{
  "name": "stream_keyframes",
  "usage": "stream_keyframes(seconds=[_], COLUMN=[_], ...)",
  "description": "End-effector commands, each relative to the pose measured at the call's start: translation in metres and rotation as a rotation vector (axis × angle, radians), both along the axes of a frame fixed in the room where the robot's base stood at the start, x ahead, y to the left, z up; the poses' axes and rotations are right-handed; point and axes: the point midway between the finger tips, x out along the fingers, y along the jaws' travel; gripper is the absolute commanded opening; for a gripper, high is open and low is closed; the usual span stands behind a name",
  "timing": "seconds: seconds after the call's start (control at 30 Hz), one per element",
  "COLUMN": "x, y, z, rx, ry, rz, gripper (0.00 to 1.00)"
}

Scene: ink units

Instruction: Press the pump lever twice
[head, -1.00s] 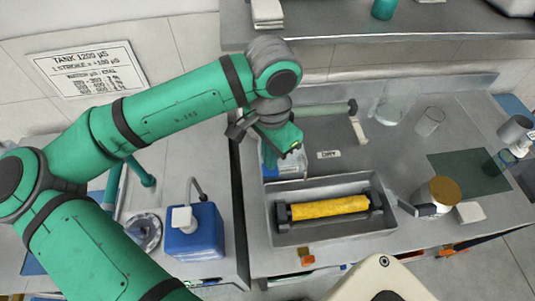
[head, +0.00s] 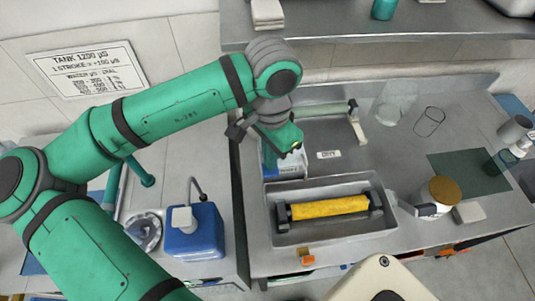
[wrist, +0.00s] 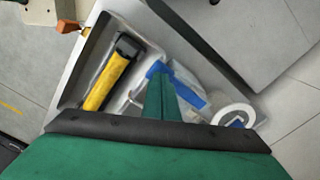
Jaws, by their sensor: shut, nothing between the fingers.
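I cannot tell for sure which part is the pump lever. A blue canister (head: 194,236) with a white cap and a dark bent spout stands on the left counter. A green bar with a rounded end (head: 142,173) rises behind it, left of the spout. My gripper (head: 292,150) is shut and empty, pointing down over the right bench, well to the right of the canister. It is close above a blue-and-white container (head: 288,168), which it partly hides. In the wrist view my gripper (wrist: 160,75) overlaps that container (wrist: 188,95); contact cannot be told.
A grey tray (head: 282,234) holding a yellow roller (head: 330,207) lies in front of my gripper. A long grey-green bar (head: 322,110) lies behind it. A gap separates the counters.

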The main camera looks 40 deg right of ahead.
Motion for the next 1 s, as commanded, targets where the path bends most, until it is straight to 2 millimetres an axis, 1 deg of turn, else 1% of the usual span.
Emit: stream_keyframes(seconds=[0.57,1.0], x=[0.000,0.000], y=[0.000,0.000], z=[-0.001,-0.016], rx=[0.000,0.000], ry=[0.000,0.001], rz=[0.000,0.000], gripper=[0.00,0.00])
